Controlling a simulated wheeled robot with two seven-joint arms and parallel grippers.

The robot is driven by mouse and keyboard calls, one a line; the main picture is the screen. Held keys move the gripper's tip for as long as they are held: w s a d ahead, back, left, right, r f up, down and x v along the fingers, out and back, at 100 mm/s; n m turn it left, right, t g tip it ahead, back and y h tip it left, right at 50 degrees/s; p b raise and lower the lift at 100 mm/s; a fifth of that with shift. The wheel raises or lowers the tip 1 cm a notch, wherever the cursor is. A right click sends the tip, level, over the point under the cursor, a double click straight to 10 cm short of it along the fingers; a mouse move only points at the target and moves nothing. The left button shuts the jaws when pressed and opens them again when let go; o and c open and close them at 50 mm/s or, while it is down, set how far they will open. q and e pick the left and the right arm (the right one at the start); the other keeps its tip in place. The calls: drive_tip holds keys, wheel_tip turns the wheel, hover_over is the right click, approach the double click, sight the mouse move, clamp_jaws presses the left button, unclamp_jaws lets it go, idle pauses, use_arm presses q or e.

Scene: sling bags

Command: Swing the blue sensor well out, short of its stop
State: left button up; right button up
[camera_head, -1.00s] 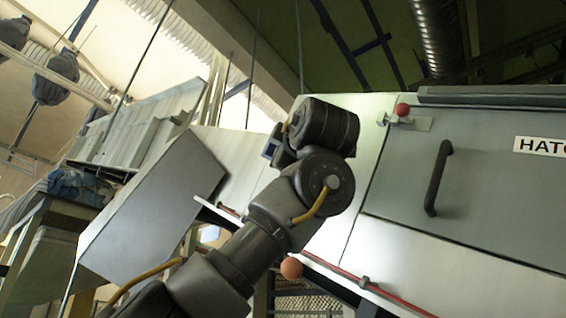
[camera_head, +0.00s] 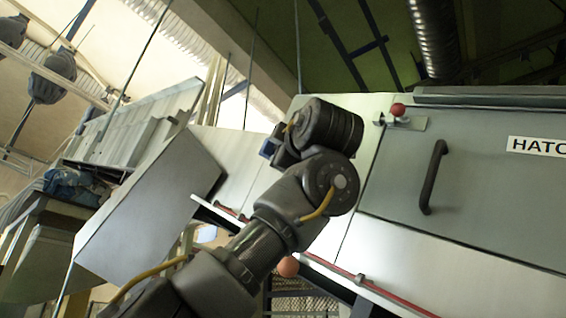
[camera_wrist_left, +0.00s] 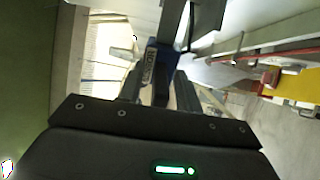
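The blue sensor piece (camera_wrist_left: 163,62) shows in the left wrist view as a blue upright part with a pale printed label, under a grey metal bracket. In the head view a small blue part (camera_head: 269,147) shows beside my left wrist, mostly hidden. My left gripper (camera_wrist_left: 160,92) has its dark fingers on either side of the blue piece. I cannot tell whether they touch it. In the head view my left arm hides its own fingers. My right gripper is in neither view.
A grey hatch panel with a black handle (camera_head: 433,177) and a red ball knob (camera_head: 398,110) stands right of my arm. A red rod (camera_head: 375,288) runs along its lower edge. A large grey box (camera_head: 150,210) is at left. An orange ball (camera_head: 288,267) hangs below my forearm.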

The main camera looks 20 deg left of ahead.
use_arm(q)
drive_tip(key=shift+s+f, duration=0.1)
drive_tip(key=shift+s+d+f+b, duration=0.2)
drive_tip(key=shift+b, duration=0.2)
drive_tip(key=b+v, duration=0.5)
drive_tip(key=v, duration=0.5)
drive_tip(key=shift+d, duration=0.1)
